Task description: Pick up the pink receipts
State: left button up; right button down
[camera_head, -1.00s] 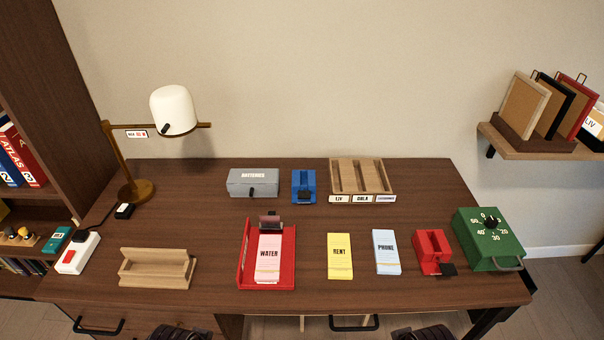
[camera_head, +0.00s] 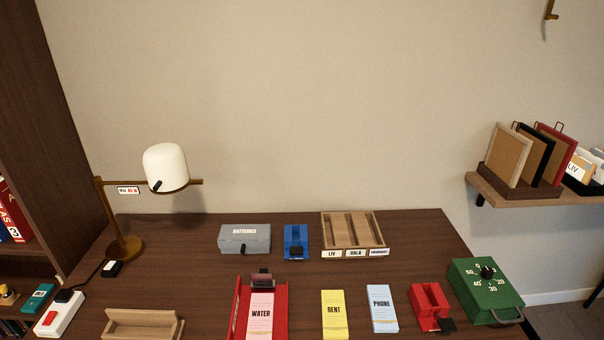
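The pink receipts (camera_head: 261,315) are a narrow stack with a "WATER" label. They lie in a red tray (camera_head: 237,317) near the front of the desk, left of the middle. A dark roller-like clip (camera_head: 261,280) stands at the tray's back edge, just behind the receipts. The lower end of the stack is cut off by the picture's bottom edge. Neither of my grippers shows in the head view.
Yellow "RENT" slips (camera_head: 333,315) and blue "PHONE" slips (camera_head: 382,308) lie right of the tray. A wooden holder (camera_head: 142,325) is left. Behind are a grey batteries box (camera_head: 244,239), a blue device (camera_head: 296,241) and a wooden sorter (camera_head: 353,232). A lamp (camera_head: 165,168) stands back left.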

aim_at(259, 323)
jog(key=u, duration=0.5)
jog(key=k+l+u, duration=0.1)
jog(key=l+u, duration=0.3)
jog(key=k+l+u, duration=0.1)
jog(key=u, duration=0.25)
jog(key=k+l+u, duration=0.2)
jog(key=u, duration=0.2)
